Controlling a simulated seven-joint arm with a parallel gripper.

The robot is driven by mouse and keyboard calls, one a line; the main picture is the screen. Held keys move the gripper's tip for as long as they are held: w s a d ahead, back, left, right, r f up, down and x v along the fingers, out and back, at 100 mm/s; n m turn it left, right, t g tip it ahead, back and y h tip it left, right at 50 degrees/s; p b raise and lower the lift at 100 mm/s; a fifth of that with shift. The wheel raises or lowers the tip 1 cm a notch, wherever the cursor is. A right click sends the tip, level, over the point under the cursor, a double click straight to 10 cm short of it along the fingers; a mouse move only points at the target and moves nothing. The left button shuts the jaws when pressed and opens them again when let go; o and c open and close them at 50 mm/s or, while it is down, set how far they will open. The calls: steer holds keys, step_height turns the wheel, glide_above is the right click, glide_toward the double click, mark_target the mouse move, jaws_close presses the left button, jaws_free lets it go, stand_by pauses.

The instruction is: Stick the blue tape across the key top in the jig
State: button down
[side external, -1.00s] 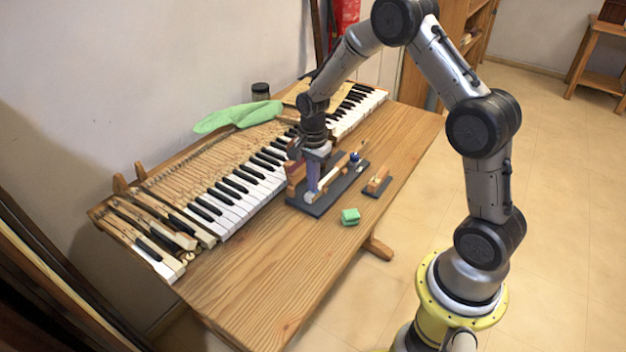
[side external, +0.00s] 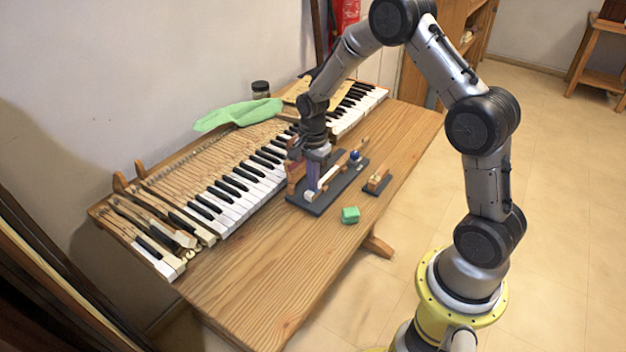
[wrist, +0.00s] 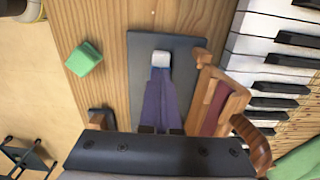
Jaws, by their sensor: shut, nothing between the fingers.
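The jig is a dark plate (side external: 312,209) on the bench, also seen in the wrist view (wrist: 140,70). A pale wooden key (side external: 326,179) lies along it, and its white key top (wrist: 161,60) shows just beyond my fingertips in the wrist view. My gripper (side external: 312,188) points down over the front end of the key. Its bluish-purple fingers (wrist: 161,74) are together, with nothing seen between them. They look close to or touching the key top; contact is hard to tell. I cannot make out a strip of blue tape. A small dark blue round thing (side external: 354,157) sits at the jig's far end.
A wooden block with a red face (wrist: 215,106) stands close beside the jig, towards the piano keyboard (side external: 238,197). A green block (side external: 350,215) lies in front of the jig. A small wooden piece on a dark base (side external: 377,182) is to the right. The front bench is clear.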

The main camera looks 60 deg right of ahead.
steer(key=c, duration=1.5)
jaws_free()
steer(key=shift+f, duration=0.1)
steer(key=shift+c, duration=0.2)
steer(key=o, duration=0.5)
steer(key=shift+r, duration=3.1)
